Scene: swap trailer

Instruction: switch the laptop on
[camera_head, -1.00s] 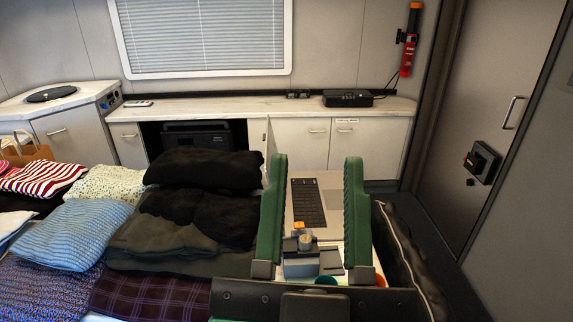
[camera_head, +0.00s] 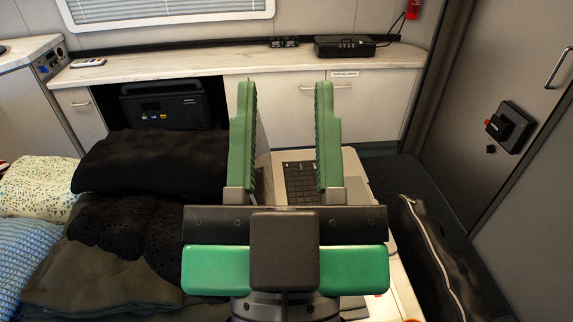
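The laptop (camera_head: 299,183) shows its dark keyboard on a pale body, partly between and behind my gripper's fingers. A thin upright pale panel beside the left finger may be its screen, but I cannot tell. My gripper (camera_head: 283,92) has two green ribbed fingers, set wide apart with nothing between them. The fingers point away toward the cabinets and stand in front of the laptop in the picture. I cannot tell the height of the fingertips above the keyboard. My gripper's body hides the near part of the laptop, and no power button can be made out.
Folded dark clothes (camera_head: 150,165) lie close on the left. A black bag with a zip (camera_head: 440,255) stands at the right. A counter (camera_head: 200,65) with a black box (camera_head: 345,46) runs along the back. A dark appliance (camera_head: 172,103) sits in the cabinet opening.

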